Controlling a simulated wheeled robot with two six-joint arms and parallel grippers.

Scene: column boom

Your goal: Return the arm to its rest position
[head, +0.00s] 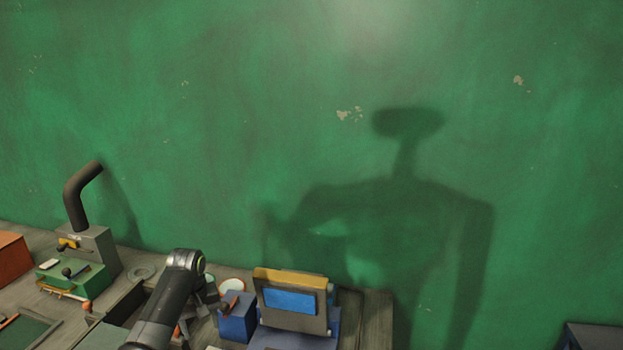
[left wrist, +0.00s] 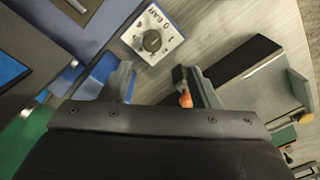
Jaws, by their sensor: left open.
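My left arm (head: 168,305) comes up from the bottom of the head view over the bench, and its bend hides part of the bench top. My left gripper (head: 218,303) is partly hidden behind the arm, close to a small blue box. In the left wrist view my left gripper (left wrist: 160,84) has its two fingers well apart with nothing held between them. A white panel with a dark round knob (left wrist: 152,40) lies beyond the fingertips. A small orange tip (left wrist: 185,99) shows beside the right finger. My right gripper is not in view.
The bench (head: 375,312) runs along a green wall (head: 250,120). A blue machine with a yellow-topped screen (head: 291,300) stands right of the arm, beside the blue box (head: 237,322). A green-grey machine with a bent black pipe (head: 78,200) stands left. Air above the bench is clear.

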